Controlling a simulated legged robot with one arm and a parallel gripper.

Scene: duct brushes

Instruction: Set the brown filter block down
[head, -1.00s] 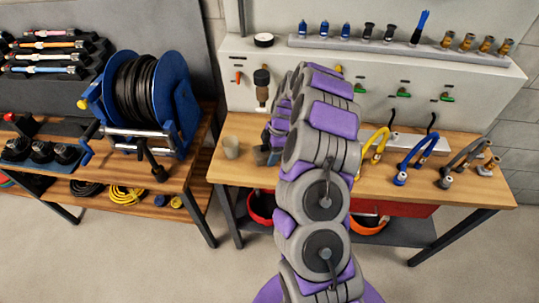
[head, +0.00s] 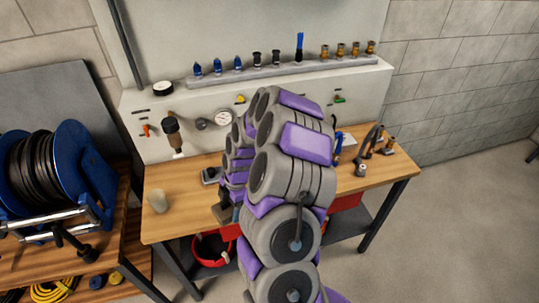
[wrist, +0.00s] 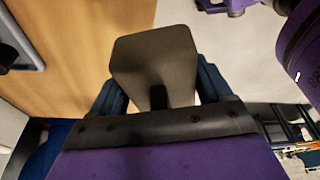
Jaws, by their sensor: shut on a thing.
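The brown filter block (wrist: 155,62) sits between the two dark blue fingers of my gripper (wrist: 158,88) in the wrist view, with the wooden bench top (wrist: 85,40) behind part of it. My gripper is shut on it. In the head view, the block (head: 221,213) shows small beside my purple and grey arm, near the front edge of the bench top (head: 185,192). The arm hides most of my gripper there. I cannot tell how high the block is above the wood.
A beige cup (head: 158,202) stands on the bench left of my gripper. A small grey object (head: 210,175) lies behind it. Hose fittings (head: 368,150) stand at the bench's right end. A blue hose reel (head: 50,175) is on the left bench. Bare wood shows around the cup.

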